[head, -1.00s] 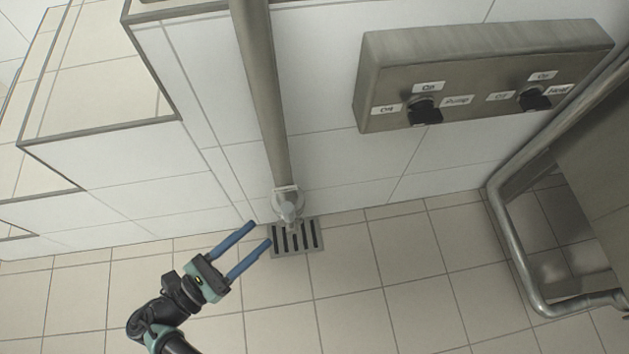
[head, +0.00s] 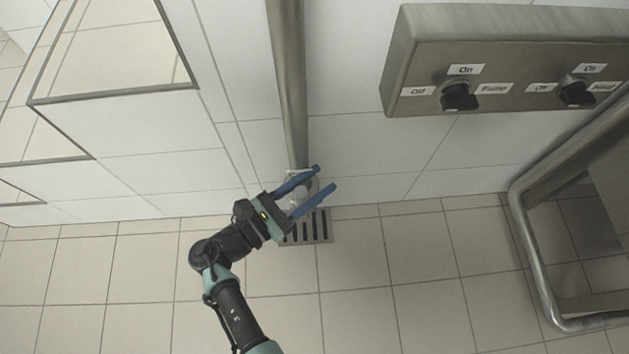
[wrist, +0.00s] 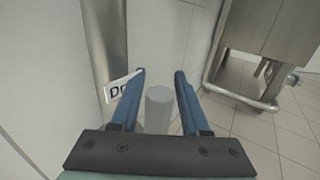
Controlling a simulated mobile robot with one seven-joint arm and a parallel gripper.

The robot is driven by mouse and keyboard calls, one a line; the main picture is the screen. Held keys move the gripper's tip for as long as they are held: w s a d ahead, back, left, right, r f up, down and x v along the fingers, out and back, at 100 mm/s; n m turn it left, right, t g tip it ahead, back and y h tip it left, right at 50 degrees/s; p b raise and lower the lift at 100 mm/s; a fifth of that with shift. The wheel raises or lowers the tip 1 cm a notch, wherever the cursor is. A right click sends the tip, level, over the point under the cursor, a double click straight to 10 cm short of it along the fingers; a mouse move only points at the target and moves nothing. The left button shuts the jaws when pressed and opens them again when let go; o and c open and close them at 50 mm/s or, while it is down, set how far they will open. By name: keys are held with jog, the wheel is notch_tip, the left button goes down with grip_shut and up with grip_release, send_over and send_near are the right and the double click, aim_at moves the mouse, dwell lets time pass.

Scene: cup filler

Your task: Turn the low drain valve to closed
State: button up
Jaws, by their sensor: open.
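The low drain valve (head: 304,186) is a pale grey fitting at the foot of a vertical steel pipe (head: 289,90), just above the floor drain. My gripper (head: 327,177) is open, and its blue fingers partly cover the valve in the head view. In the wrist view, a grey rounded cylinder (wrist: 159,108), which looks like part of the valve, shows between the open fingers of my gripper (wrist: 160,72). I see a gap between it and each finger. A white label (wrist: 118,90) starting with "D" is partly hidden behind the left finger. The valve's handle position cannot be told.
A steel box (head: 520,60) with two black knobs is on the wall to the right. A tubular steel frame (head: 530,250) stands at the right. A slotted floor drain (head: 318,232) lies below the valve. The tiled floor in front is clear.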

grip_shut()
dwell(1.4)
